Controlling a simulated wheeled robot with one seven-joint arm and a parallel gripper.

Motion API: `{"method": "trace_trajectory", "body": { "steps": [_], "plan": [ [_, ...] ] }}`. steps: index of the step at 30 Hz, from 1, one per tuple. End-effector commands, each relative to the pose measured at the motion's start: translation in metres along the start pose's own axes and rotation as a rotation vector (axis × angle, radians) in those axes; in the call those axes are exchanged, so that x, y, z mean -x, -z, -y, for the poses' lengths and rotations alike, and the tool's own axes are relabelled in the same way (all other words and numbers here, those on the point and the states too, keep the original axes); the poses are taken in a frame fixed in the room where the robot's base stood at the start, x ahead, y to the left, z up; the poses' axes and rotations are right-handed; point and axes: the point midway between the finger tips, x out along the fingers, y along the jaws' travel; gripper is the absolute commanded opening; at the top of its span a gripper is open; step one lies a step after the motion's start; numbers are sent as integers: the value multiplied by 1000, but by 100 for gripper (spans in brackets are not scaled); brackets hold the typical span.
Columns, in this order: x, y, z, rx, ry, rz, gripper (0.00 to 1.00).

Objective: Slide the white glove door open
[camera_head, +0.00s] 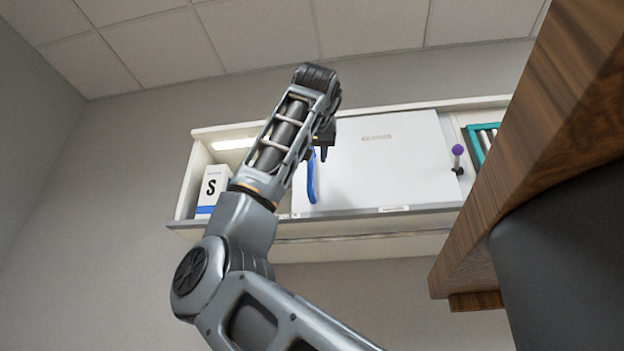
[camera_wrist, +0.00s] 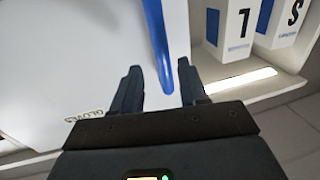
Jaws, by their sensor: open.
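The white glove door (camera_head: 385,165) is a flat sliding panel on a wall cabinet; in the wrist view (camera_wrist: 70,60) it fills the left side with the word GLOVES on it. Its long blue handle (camera_head: 313,180) runs along the door's left edge in the head view. My gripper (camera_head: 322,153) is at the upper part of this handle, partly hidden by my arm. In the wrist view my gripper (camera_wrist: 160,88) is open, and the end of the blue handle (camera_wrist: 158,45) lies between the two fingers with a gap on each side.
The cabinet is open left of the door, where a white box marked S (camera_head: 212,190) stands; a box marked L (camera_wrist: 238,28) shows in the wrist view. A purple knob (camera_head: 458,150) and teal rack (camera_head: 478,145) are at the right. A wooden edge (camera_head: 545,130) fills the right foreground.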

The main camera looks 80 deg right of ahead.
Motion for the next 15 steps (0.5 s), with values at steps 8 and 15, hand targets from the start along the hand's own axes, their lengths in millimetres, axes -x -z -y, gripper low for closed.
{"method": "trace_trajectory", "body": {
  "steps": [8,15],
  "plan": [
    [24,0,-1,0,-1,0,43],
    [25,0,-1,0,-1,1,43]
  ]
}}
